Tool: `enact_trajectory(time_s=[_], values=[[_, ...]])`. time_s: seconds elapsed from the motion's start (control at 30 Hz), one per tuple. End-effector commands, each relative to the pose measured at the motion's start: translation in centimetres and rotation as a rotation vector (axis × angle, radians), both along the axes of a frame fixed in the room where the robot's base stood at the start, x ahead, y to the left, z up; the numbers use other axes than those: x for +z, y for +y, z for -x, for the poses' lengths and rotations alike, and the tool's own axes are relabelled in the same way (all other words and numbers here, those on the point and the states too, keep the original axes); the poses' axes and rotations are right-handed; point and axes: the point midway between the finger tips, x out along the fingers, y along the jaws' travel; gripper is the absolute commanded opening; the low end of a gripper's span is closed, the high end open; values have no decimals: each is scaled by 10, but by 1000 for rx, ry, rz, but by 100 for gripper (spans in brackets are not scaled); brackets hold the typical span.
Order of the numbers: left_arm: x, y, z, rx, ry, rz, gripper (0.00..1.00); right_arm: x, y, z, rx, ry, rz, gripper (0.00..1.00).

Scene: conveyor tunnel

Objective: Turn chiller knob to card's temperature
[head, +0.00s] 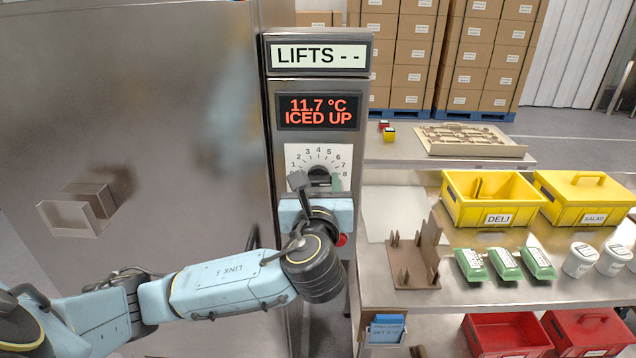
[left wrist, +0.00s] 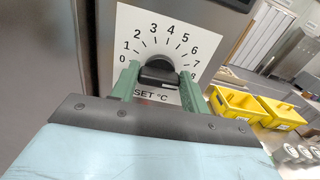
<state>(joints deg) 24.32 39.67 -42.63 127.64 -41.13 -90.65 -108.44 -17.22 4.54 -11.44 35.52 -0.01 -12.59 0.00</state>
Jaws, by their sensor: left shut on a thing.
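The chiller knob (left wrist: 158,70) is a black dial on a white plate (left wrist: 122,25) numbered 0 to 8 and marked SET °C. My left gripper (head: 320,184) is at the plate, and its green fingers stand either side of the knob's grip, shut on it. The display (head: 319,111) above reads 11.7 °C ICED UP. My right gripper is not in view.
A sign (head: 319,56) above reads LIFTS - -. The steel chiller door (head: 140,120) is at the left. The counter (head: 455,290) at the right bears yellow crates (head: 490,218), a brown stand (head: 414,275), green packs (head: 503,264) and white tubs. Red crates are below.

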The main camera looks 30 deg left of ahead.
Motion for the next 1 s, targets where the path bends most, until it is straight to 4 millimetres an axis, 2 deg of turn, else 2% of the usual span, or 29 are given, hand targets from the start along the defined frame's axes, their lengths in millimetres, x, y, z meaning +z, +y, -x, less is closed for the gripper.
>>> enact_trajectory(time_s=[0.5, 1.0], values=[[-1, 1, 1, 2, -204, 344, 23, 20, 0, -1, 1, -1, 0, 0], [-3, 2, 2, 2, -455, 750, 23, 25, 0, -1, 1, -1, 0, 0]])
